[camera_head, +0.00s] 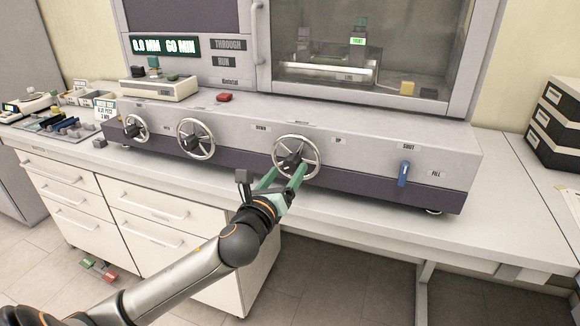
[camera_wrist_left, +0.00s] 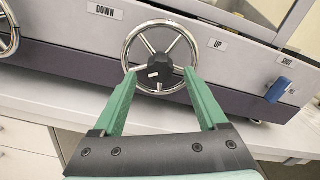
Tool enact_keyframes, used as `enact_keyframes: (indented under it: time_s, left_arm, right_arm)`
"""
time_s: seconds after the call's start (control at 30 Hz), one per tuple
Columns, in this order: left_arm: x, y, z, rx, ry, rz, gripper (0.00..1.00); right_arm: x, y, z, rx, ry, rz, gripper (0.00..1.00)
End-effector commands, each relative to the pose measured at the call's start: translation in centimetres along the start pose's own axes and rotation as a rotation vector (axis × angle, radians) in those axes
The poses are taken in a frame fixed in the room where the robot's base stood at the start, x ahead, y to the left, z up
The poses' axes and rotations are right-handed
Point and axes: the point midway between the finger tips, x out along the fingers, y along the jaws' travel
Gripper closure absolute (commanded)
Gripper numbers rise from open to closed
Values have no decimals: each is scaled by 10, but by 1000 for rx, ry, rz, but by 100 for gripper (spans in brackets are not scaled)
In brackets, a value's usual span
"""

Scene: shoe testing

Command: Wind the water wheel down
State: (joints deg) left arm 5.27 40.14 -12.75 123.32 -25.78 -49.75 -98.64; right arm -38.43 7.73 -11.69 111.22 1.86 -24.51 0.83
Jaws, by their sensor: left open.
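The water wheel, a chrome handwheel with a dark hub (camera_head: 297,157), is on the front panel between the DOWN label (camera_head: 261,128) and the UP label (camera_head: 338,140). In the left wrist view the wheel (camera_wrist_left: 160,57) is straight ahead, its rim and spokes in full sight except low down. My left gripper (camera_head: 283,172) has green fingers and is open. Its fingertips (camera_wrist_left: 163,76) lie either side of the hub, over the lower part of the wheel. I cannot tell whether they touch it. My right gripper is not in view.
Two more handwheels, a middle one (camera_head: 196,139) and a left one (camera_head: 135,127), are on the same panel. A blue lever (camera_head: 403,173) is at the right under the SHUT label. A red button (camera_head: 224,97) and a white device (camera_head: 160,88) are on top.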

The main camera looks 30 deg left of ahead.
Motion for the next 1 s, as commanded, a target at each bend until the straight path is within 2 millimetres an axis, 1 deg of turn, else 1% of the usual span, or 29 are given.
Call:
enact_keyframes:
  time_s: [0.03, 0.2, 0.33, 0.57, 0.67, 1.0]
  left_arm:
    - [8, 0, 1, -1, -2, 0, 24]
    - [23, 0, 0, 0, 0, -1, 24]
    - [28, 0, -1, 0, 1, 0, 24]
    - [28, 0, 0, 0, 1, -1, 24]
    - [28, 0, 0, 0, 1, -1, 34]
    - [28, 0, 0, 1, 1, -1, 72]
  right_arm:
    - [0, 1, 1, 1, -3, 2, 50]
    - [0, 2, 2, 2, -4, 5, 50]
    - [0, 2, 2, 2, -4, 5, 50]
    - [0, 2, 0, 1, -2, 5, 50]
    - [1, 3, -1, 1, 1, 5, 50]
    - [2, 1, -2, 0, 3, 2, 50]
